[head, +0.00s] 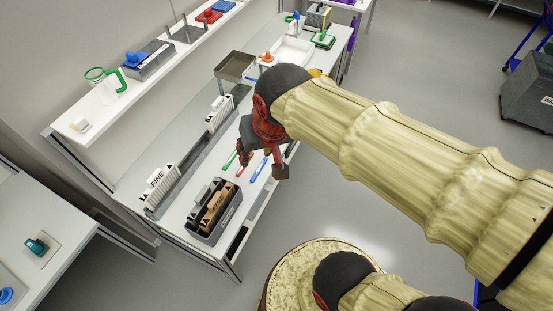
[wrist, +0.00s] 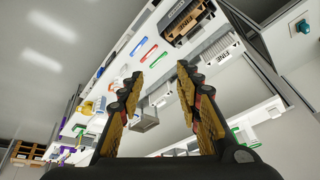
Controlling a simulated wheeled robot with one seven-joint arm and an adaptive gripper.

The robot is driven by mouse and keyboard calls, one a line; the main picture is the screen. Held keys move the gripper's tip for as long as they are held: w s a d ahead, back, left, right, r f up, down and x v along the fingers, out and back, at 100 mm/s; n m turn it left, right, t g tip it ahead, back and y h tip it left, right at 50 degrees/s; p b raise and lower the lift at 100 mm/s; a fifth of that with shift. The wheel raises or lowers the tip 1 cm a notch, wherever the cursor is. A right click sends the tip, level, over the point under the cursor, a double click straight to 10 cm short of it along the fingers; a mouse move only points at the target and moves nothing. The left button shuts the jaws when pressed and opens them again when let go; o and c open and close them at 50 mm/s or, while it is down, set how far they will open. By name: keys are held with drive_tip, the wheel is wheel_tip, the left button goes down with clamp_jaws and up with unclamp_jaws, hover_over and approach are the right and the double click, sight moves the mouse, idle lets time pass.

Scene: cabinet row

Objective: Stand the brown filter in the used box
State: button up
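The brown filter (head: 216,207) stands in a dark grey open box (head: 214,230) at the near end of the bench, beside a dark divider or filter with a light handle. Lettering on the box is too small to read in the head view. In the wrist view the brown filter (wrist: 190,28) and the grey box (wrist: 176,14) show at the top, beyond the fingertips. My gripper (head: 262,160) hangs above the bench, to the right of and beyond the box, apart from the filter. In the wrist view my gripper (wrist: 158,75) is open, with nothing between its fingers.
A rack of white filters labelled FINE (head: 160,187) stands left of the box. Another white block (head: 219,112) stands farther back in a long grey tray. Coloured pens (head: 240,168) lie under my gripper. A shelf (head: 105,112) runs along the wall above. Floor is clear in front.

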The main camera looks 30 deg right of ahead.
drive_tip(key=s+d+r+n+t, duration=0.1)
drive_tip(key=s+d+r+n, duration=0.1)
drive_tip(key=s, duration=0.3)
drive_tip(key=shift+s, duration=0.35)
drive_tip(key=shift+f, duration=0.1)
wheel_tip(320, 180, down, 16)
drive_tip(key=b, duration=1.6)
